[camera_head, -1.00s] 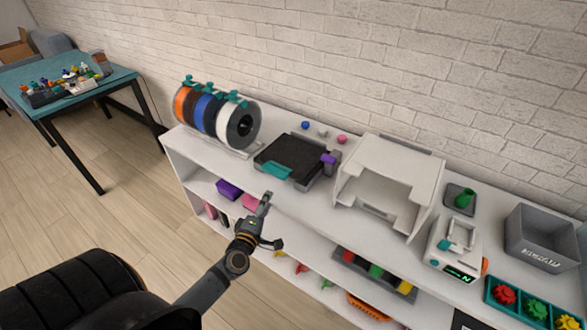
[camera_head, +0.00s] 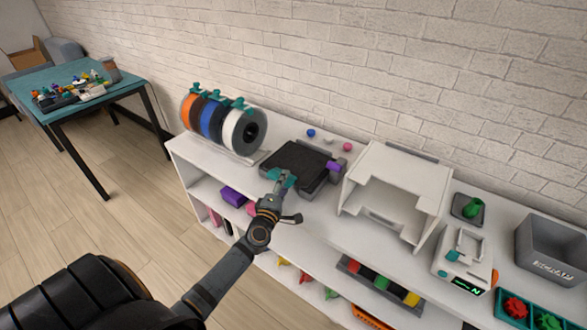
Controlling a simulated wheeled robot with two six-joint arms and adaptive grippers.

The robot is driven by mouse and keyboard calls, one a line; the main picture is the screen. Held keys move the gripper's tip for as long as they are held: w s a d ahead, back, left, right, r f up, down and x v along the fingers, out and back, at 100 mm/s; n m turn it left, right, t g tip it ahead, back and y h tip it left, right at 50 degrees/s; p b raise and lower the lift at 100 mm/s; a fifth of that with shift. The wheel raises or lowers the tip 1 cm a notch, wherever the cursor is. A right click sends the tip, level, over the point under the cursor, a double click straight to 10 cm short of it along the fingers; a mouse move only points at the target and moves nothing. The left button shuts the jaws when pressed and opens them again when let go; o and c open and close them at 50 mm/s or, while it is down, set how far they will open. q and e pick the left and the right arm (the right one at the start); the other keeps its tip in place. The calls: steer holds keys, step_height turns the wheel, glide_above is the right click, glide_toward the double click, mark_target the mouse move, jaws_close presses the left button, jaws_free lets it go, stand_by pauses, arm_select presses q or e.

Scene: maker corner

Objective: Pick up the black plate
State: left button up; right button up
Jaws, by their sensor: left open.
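The black plate (camera_head: 301,163) lies flat on a dark grey base on the white shelf top, between the spool rack and the white printer frame. A teal piece (camera_head: 289,177) is at its front edge, partly hidden by my gripper. My left gripper (camera_head: 278,186) is open, with its fingertips at the teal piece by the plate's front edge. I cannot tell whether they touch it. My right gripper is not in view.
A rack of filament spools (camera_head: 222,122) stands left of the plate. The white printer frame (camera_head: 394,188) stands close on its right, with a purple piece (camera_head: 334,166) between. Small coloured balls lie behind. The brick wall closes off the back.

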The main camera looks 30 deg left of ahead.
arm_select(q)
steer(key=shift+x, duration=1.25)
steer(key=shift+s+f, duration=0.1)
steer(key=shift+c, duration=0.5)
jaws_close()
step_height(320, 180, up, 10)
steer(key=p, duration=0.8)
steer(key=shift+p, duration=0.4)
